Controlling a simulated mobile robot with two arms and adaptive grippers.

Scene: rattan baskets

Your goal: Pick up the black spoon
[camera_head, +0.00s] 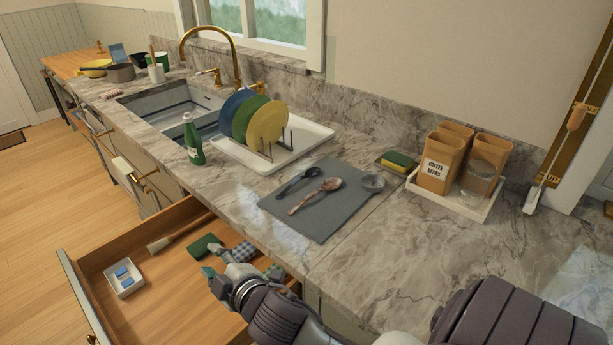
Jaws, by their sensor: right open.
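The black spoon (297,181) lies on a dark grey mat (325,222) on the marble counter, left of a wooden spoon (314,196). My right gripper (213,260) is open, with nothing visible between its fingers. It is over the open drawer, in front of the counter edge and to the lower left of the mat, apart from the black spoon. My left gripper is out of view.
Canisters (440,165) stand on a tray at right. The open drawer (165,285) holds cloths and a small white box.

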